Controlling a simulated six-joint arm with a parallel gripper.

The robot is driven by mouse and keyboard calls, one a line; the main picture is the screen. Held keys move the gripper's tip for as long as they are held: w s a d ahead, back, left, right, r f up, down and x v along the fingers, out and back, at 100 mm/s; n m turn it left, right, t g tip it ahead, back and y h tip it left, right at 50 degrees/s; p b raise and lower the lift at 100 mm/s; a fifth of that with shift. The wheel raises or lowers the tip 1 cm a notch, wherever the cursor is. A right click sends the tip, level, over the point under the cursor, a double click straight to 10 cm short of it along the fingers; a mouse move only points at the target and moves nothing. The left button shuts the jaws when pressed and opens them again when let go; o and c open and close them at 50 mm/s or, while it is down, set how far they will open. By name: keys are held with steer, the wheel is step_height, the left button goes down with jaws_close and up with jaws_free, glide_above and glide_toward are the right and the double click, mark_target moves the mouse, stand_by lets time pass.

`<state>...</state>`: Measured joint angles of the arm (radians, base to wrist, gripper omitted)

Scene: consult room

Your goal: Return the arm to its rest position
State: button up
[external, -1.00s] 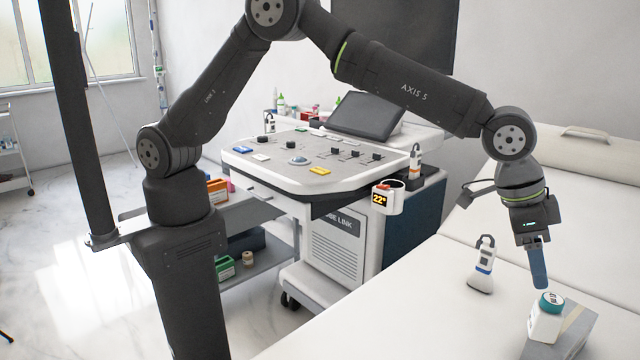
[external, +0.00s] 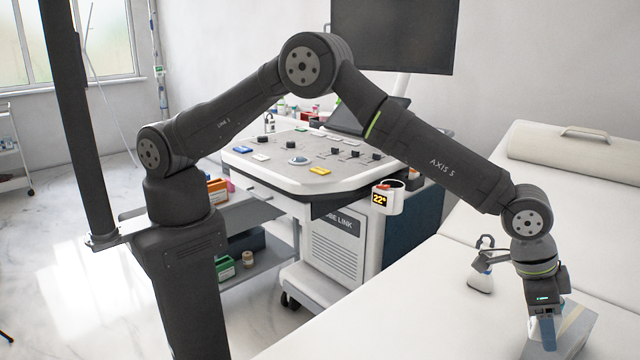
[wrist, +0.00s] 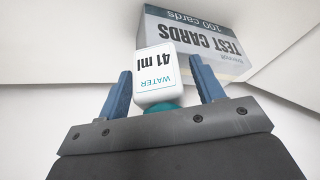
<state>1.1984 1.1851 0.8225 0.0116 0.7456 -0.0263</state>
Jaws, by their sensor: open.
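My gripper (external: 545,335) is low over the examination couch (external: 425,300) at the right, pointing down. In the wrist view its two blue fingers (wrist: 163,82) are open, one on each side of a small white bottle (wrist: 154,72) with a teal cap. The bottle's label reads "WATER 41 ml". Gaps show between the bottle and both fingers. In the external view my gripper hides most of the bottle. My arm is stretched out from its column, with its elbow raised.
A grey test cards box (external: 577,335) lies on the couch by the bottle; it also shows in the wrist view (wrist: 205,38). The console cart (external: 330,180) with a mug (external: 388,198) stands behind my arm.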

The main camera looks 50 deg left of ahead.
steer(key=shift+r, duration=1.3)
steer(key=shift+f, duration=0.1)
